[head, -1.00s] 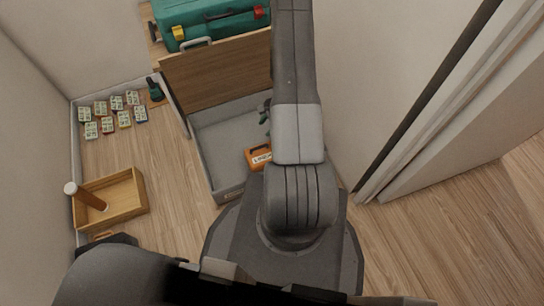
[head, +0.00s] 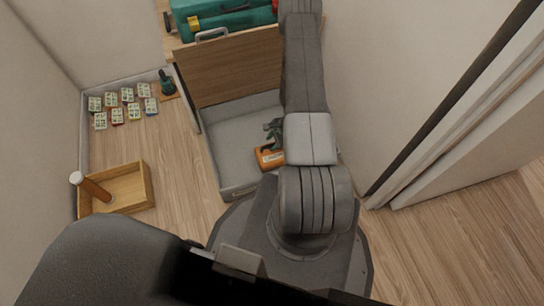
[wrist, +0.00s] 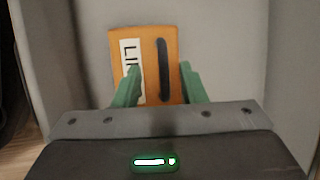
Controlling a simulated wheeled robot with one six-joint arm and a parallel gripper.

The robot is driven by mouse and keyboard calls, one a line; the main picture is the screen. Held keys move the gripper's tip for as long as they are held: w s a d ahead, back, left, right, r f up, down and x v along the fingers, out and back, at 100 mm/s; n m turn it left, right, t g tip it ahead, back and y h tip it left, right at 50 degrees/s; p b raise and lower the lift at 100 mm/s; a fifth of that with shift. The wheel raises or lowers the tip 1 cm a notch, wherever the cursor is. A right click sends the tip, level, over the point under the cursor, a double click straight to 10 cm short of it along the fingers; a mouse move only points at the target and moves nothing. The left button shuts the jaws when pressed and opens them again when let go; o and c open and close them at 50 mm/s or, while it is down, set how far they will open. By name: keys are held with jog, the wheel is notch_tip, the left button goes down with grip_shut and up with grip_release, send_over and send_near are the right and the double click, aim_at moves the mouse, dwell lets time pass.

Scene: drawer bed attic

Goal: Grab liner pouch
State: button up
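The liner pouch (head: 268,158) is orange and lies in the grey open drawer (head: 228,142), partly hidden by my arm in the head view. In the wrist view the pouch (wrist: 152,50) shows a white label starting "LI" and a dark strip. My gripper (head: 273,130) has green fingers and is in the drawer close to the pouch. In the wrist view my gripper (wrist: 160,80) is open, its fingers apart. The left finger overlaps the label and the right finger is at the pouch's right edge. Contact cannot be told.
A teal case (head: 222,17) sits above the wooden drawer front panel (head: 228,65). A wooden tray (head: 132,190) with a cylinder (head: 92,186) stands at left. Several small cards (head: 127,95) and a dark green object (head: 167,83) lie behind it. Drawer walls surround the pouch.

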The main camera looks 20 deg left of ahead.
aim_at(268, 147)
jog(key=x, duration=0.2)
jog(key=b+x, duration=0.1)
jog(key=x, duration=0.2)
jog(key=shift+w+a, duration=0.1)
jog(key=shift+w, duration=0.05)
jog(key=shift+r, duration=0.1)
jog(key=shift+c, duration=0.2)
grip_shut()
